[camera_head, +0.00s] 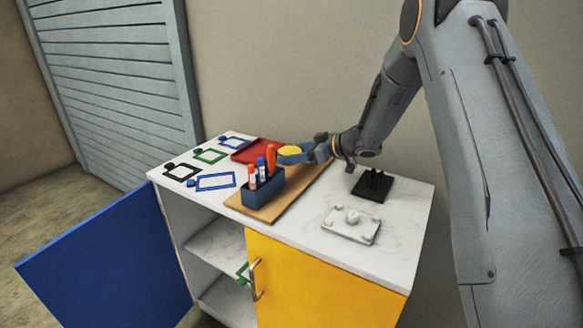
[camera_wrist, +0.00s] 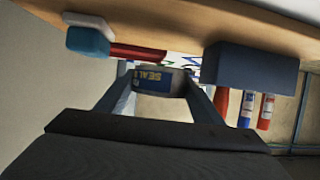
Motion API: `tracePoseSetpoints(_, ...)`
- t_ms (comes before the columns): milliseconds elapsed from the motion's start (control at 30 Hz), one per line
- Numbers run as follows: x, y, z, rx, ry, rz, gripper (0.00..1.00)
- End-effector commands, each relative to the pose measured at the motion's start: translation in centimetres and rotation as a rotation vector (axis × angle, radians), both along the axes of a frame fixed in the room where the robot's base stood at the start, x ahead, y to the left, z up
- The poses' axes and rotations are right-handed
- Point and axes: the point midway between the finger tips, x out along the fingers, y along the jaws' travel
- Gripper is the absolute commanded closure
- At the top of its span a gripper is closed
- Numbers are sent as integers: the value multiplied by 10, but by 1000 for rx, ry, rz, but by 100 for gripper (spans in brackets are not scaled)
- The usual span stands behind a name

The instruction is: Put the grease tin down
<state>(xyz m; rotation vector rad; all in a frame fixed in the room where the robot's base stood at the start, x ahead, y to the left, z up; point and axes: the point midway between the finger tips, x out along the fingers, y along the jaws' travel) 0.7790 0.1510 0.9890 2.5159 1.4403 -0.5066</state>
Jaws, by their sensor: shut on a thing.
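My gripper (camera_head: 303,153) is shut on a small round tin (camera_wrist: 150,82) with a dark blue label and yellow lettering that seems to read "SEAL". In the wrist view the picture is upside down and the tin sits between both fingers. In the head view a yellow patch (camera_head: 289,150) shows at my fingertips, probably the tin's top. My gripper is over the back part of the wooden board (camera_head: 272,208), behind the blue marker holder. I cannot tell whether the tin touches the surface below.
A blue holder (camera_head: 263,190) with several markers stands on the board. A red tray (camera_head: 252,153) lies behind it. Coloured frames (camera_head: 215,182) lie left. A black fixture (camera_head: 373,185) and a white plate (camera_head: 350,225) lie right. The blue cabinet door (camera_head: 110,270) is open.

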Motion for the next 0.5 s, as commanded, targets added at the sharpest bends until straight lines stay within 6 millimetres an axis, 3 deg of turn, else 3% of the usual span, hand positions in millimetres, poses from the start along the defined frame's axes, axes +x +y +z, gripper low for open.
tracePoseSetpoints(500, 1, 0, -46, 1, -2, -1, 71)
